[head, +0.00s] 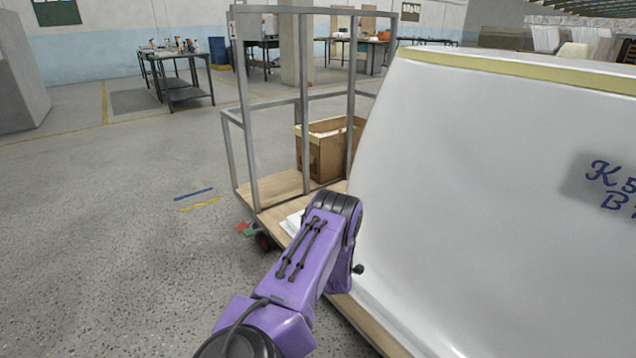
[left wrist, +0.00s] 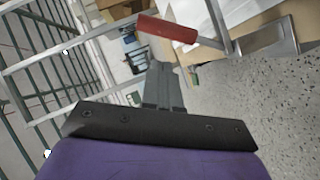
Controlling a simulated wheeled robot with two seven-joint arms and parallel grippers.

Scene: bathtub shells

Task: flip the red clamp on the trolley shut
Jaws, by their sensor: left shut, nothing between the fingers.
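The red clamp handle (left wrist: 167,28) shows at the top of the left wrist view, on a grey metal lever that runs right from it to a metal bracket (left wrist: 282,38). My left gripper (left wrist: 160,68) is shut and empty, its fingertips just below the handle in that view; I cannot tell if they touch it. In the head view, my purple arm hides the gripper and I cannot make out the clamp. The trolley (head: 276,188) has a wooden deck and a grey tube frame. My right gripper is in neither view.
A large white bathtub shell (head: 480,190) stands on the trolley, close to the right of my arm. A cardboard box (head: 326,155) sits further back on the deck. Small red and green parts show near a trolley wheel (head: 264,242). The floor to the left is clear.

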